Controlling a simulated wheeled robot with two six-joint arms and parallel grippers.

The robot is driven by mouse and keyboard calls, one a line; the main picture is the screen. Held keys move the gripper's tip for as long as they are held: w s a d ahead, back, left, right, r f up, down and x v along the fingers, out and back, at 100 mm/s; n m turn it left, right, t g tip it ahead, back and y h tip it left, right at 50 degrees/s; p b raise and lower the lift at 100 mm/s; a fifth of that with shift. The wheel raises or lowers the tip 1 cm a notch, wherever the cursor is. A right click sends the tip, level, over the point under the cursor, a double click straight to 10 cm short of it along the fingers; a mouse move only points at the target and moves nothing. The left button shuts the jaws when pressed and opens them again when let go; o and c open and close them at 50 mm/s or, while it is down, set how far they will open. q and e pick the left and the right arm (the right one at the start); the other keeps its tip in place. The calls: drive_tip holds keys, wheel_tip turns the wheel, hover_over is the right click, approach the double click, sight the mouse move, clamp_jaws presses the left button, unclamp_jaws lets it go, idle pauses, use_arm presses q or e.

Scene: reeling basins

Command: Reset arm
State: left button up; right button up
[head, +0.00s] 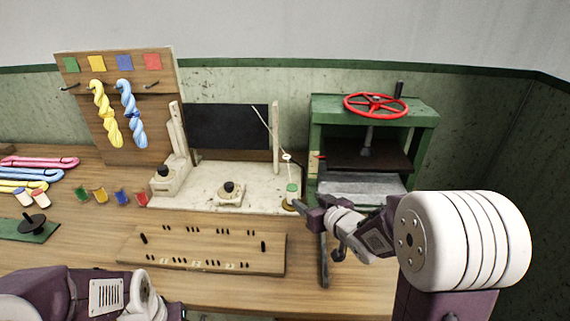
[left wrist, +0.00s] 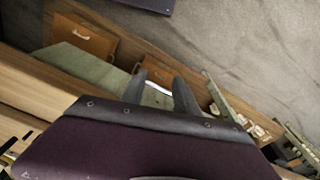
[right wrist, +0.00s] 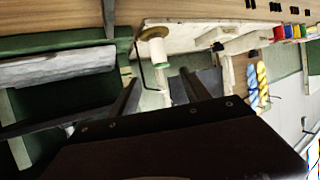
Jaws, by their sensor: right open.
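My right gripper (head: 306,204) is open beside the right front corner of the white reeling base (head: 195,185). Its fingers also show apart in the right wrist view (right wrist: 160,88), with nothing held between them. A white spool-like piece (right wrist: 153,48) shows ahead of them. My left arm is low at the left of the head view, and its fingertips do not show there. In the left wrist view my left gripper (left wrist: 160,88) has its fingers apart and empty, above a drawer front (left wrist: 85,35) and the floor.
A green press (head: 425,118) with a red handwheel (head: 375,105) stands behind my right gripper. A pegged wooden board (head: 205,262) lies in front of the base. A rack (head: 75,130) holds yellow (head: 106,115) and blue (head: 131,115) skeins. Pink loops (head: 40,162) lie far left.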

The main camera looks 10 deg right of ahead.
drive_tip(key=s+a+r+g+p, duration=0.1)
drive_tip(key=a+r+p, duration=0.3)
drive_tip(key=r+p, duration=0.4)
drive_tip(key=s+f+g, duration=0.3)
drive_tip(key=s, duration=0.4)
drive_tip(key=s+d+f+m+g+h+p, duration=0.1)
drive_tip(key=s+f+g, duration=0.3)
drive_tip(key=s, duration=0.2)
drive_tip(key=s+d+f+m+g+h+p, duration=0.1)
drive_tip(key=s+f+g, duration=0.3)
drive_tip(key=s, duration=0.3)
drive_tip(key=shift+s+f, duration=0.2)
drive_tip(key=shift+s, duration=0.15)
